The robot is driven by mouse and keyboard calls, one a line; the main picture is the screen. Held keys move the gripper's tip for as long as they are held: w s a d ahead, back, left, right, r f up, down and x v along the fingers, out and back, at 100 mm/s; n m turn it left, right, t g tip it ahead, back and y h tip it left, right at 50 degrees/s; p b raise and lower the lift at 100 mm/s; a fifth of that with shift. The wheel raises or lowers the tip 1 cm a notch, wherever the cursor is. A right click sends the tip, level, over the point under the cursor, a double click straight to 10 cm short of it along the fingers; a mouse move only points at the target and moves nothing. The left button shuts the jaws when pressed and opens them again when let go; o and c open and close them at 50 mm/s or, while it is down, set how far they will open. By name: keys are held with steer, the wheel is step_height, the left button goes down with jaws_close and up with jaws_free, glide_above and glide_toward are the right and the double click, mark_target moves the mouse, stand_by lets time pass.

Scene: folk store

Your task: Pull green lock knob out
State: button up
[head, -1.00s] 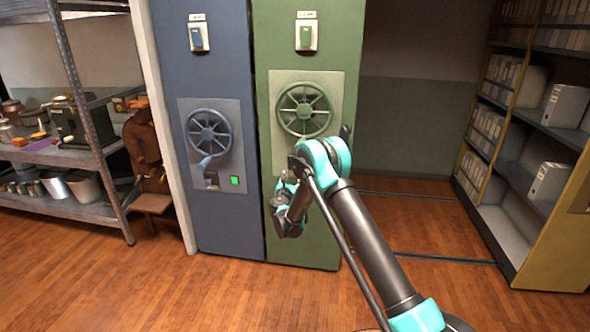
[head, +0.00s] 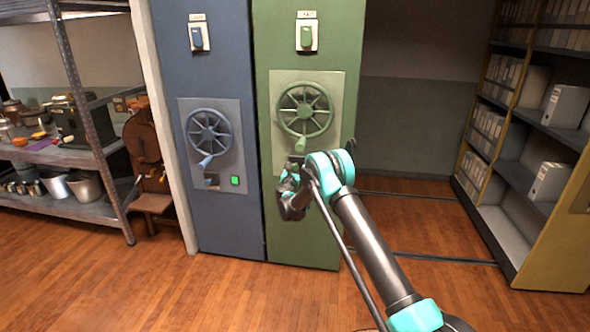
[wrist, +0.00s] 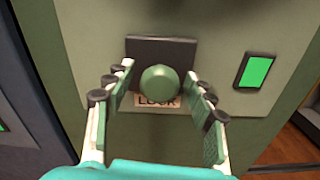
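The green lock knob (wrist: 160,86) is a round ball on a dark plate above a LOCK label, on the green cabinet's front panel. My gripper (wrist: 160,74) is open, with one finger on each side of the knob. A gap shows between each finger and the knob, so the fingers do not press it. In the head view my gripper (head: 291,192) is low in front of the green cabinet (head: 300,235), and my arm hides the knob there.
A green spoked wheel (head: 305,110) sits above my gripper. A lit green indicator (wrist: 255,72) is right of the knob. A blue cabinet (head: 225,220) with its own wheel stands at left. Shelves (head: 520,190) stand at far right; the floor in front is clear.

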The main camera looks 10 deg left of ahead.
mark_target(295, 168)
jaws_close()
steer(key=shift+s, duration=1.7)
steer(key=shift+a+f, duration=0.1)
steer(key=shift+o, duration=0.8)
jaws_free()
steer(key=shift+s, duration=0.1)
steer(key=s, duration=1.2)
steer(key=shift+a, duration=0.2)
